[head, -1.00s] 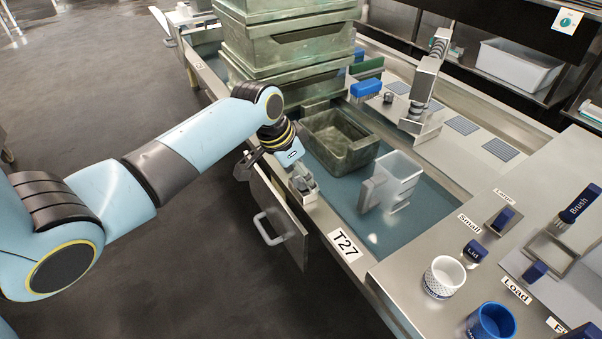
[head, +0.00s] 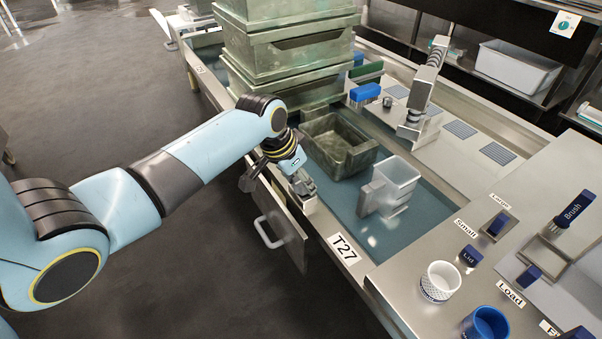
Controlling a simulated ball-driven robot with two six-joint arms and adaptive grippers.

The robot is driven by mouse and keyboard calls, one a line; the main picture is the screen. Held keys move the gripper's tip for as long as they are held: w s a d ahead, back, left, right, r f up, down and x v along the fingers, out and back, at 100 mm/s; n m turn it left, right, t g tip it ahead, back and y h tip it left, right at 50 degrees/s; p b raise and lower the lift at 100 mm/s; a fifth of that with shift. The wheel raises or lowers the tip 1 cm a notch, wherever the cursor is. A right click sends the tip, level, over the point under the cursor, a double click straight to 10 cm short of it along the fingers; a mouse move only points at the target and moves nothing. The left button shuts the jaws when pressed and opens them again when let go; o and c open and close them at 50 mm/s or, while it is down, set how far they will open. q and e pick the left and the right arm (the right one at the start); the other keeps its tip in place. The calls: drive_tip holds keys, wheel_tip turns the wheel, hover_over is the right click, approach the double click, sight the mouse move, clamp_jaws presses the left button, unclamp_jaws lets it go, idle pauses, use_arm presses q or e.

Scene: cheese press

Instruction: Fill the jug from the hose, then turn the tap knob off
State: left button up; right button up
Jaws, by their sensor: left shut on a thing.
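The jug (head: 399,177) is a pale, boxy, translucent vessel with its handle to the left. It stands upright in the blue-grey trough; its fill level is hard to tell. My left gripper (head: 276,174) is at the trough's near edge, left of the jug and apart from it. Its jaws are shut at a grey metal fitting (head: 305,189) on that edge, which may be the tap; the wrist partly hides the contact. A segmented metal arm (head: 424,82) stands behind the jug; I cannot tell whether it is the hose. My right gripper is out of view.
A dark green open box (head: 369,157) sits beside the jug, with stacked green crates (head: 290,50) behind. A cabinet door (head: 279,222) hangs below the trough edge. A white cup (head: 440,281) and blue cup (head: 486,324) stand on the right counter.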

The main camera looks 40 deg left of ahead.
use_arm(q)
drive_tip(key=n+p, duration=0.1)
drive_tip(key=p, duration=0.1)
drive_tip(key=n+y+p, duration=0.1)
drive_tip(key=n+p, duration=0.1)
drive_tip(key=shift+d+r, duration=0.1)
drive_tip(key=shift+r, duration=0.2)
drive_tip(key=n+p, duration=0.1)
drive_tip(key=n, duration=0.1)
drive_tip(key=n+y+p, duration=0.1)
drive_tip(key=n, duration=0.1)
drive_tip(key=shift+f+y, duration=0.15)
drive_tip(key=shift+y, duration=0.15)
drive_tip(key=n+y, duration=0.1)
drive_tip(key=n, duration=0.1)
drive_tip(key=shift+f+n+p, duration=0.1)
drive_tip(key=shift+n+p, duration=0.2)
drive_tip(key=shift+d+n+g+y, duration=0.1)
drive_tip(key=shift+n+g+y, duration=0.45)
drive_tip(key=shift+n, duration=1.25)
drive_tip(key=shift+g, duration=0.25)
drive_tip(key=o, duration=1.2)
